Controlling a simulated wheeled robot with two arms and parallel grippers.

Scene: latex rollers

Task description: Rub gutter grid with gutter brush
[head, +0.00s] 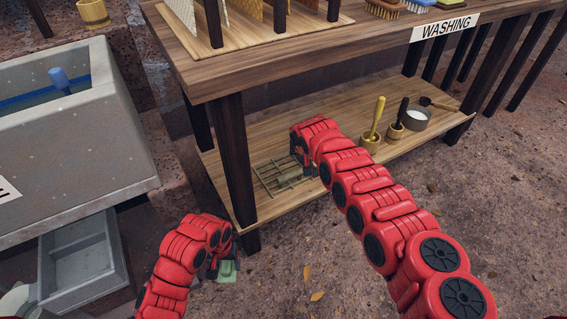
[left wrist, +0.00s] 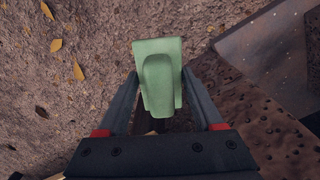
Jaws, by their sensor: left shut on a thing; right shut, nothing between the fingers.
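A grid of thin bars, the gutter grid (head: 268,181), lies on the lower wooden shelf, partly hidden by my right arm. My right gripper (head: 299,160) is beside the grid's far right part; its fingers are small and dark here, with nothing seen in them. My left gripper (head: 218,260) is low in front of the shelf, over the ground. It is shut on a pale green block with a raised grip (left wrist: 158,75), likely the gutter brush, which also shows in the head view (head: 228,270). The block's underside is hidden in the left wrist view. It is apart from the grid.
A table leg (head: 234,160) stands between my left gripper and the grid. Brushes (head: 385,8) lie on the tabletop. A stone basin (head: 75,140) is at left.

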